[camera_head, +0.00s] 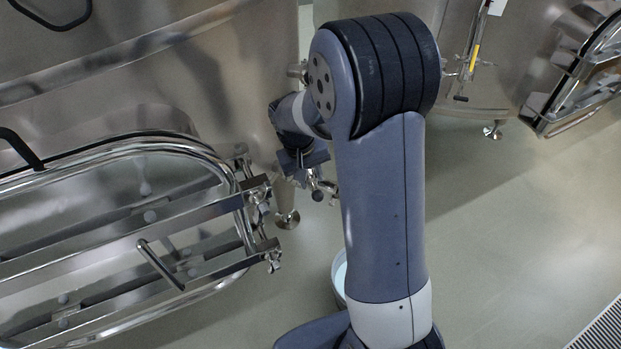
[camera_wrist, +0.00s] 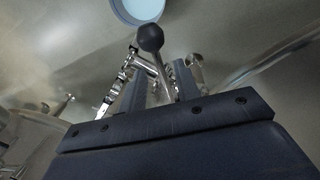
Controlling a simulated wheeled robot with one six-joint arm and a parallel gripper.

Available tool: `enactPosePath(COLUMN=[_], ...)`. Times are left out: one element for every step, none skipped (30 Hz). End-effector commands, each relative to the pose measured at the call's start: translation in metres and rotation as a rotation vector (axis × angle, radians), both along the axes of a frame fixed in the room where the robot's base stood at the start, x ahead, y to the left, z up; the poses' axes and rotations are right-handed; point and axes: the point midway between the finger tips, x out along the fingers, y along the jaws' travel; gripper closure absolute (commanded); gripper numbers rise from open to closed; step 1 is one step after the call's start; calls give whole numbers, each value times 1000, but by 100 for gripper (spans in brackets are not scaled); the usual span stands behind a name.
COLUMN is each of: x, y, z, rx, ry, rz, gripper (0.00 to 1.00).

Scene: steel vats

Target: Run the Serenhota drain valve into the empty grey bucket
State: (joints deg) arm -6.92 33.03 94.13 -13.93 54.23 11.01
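A steel drain valve (camera_head: 316,184) sits low on the left vat (camera_head: 240,75). Its lever, a thin rod with a black ball knob (camera_wrist: 150,38), shows in the wrist view. My gripper (camera_wrist: 160,80) is at the valve, with its two dark fingers apart on either side of the lever rod; I see no clear contact. In the head view my gripper (camera_head: 303,160) is just above the knob. A grey-rimmed bucket (camera_head: 336,283) stands on the floor, partly hidden by my arm. Its pale blue inside (camera_wrist: 138,8) shows in the wrist view; I cannot tell whether that is liquid.
An oval steel manway door (camera_head: 225,165) with bars and a handle (camera_head: 160,265) juts out at the left. The floor on the right is clear up to a drain grate (camera_head: 600,330).

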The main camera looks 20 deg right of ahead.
Motion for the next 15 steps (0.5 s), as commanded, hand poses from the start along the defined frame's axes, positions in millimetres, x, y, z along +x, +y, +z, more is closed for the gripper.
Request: enactPosePath(x=[0, 0, 0, 0, 0, 0, 0, 0, 0, 0, 0, 0, 0, 0, 0], y=[-1, -1, -2, -2, -2, -2, -2, -2, -2, -2, -2, -2, -2, -2, -2], z=[-5, -6, -8, -9, -10, -10, -11, -11, -10, -11, -10, -10, -10, -10, -10], rx=[0, 0, 0, 0, 0, 0, 0, 0, 0, 0, 0, 0, 0, 0, 0], ry=[1, 0, 1, 1, 1, 0, 0, 0, 0, 0, 0, 0, 0, 0, 0], rz=[0, 0, 0, 0, 1, 1, 1, 1, 1, 1, 1, 1, 1, 1, 1], gripper=[69, 69, 69, 69, 69, 69, 69, 69, 69, 69, 69, 69, 71, 73, 77])
